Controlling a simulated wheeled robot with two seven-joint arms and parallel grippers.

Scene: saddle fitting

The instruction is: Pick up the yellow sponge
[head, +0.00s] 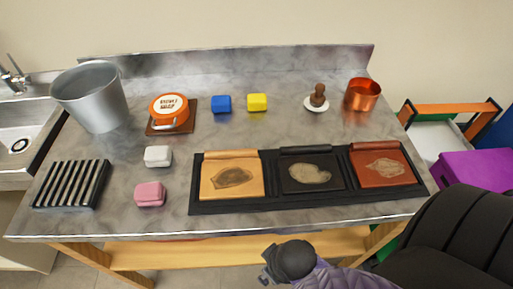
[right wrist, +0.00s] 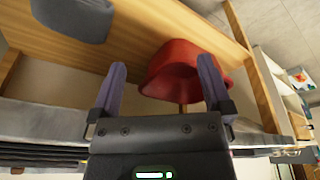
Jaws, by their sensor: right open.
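The yellow sponge (head: 257,102) is a small block on the grey worktop (head: 215,135), towards the back. It stands just right of a blue sponge (head: 222,104), with a small gap between them. My right gripper (right wrist: 162,66) is open and empty in the right wrist view, its two purple fingers spread wide. In the head view the right wrist is low, in front of the worktop's near edge and far from the yellow sponge. The sponge does not show in the right wrist view. My left gripper is not in view.
A black tray (head: 268,207) with three leather-coloured panels fills the front right. Pink (head: 150,194) and white (head: 158,156) blocks, a black rack (head: 71,184), a bucket (head: 91,98) and an orange tin (head: 170,108) stand left.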

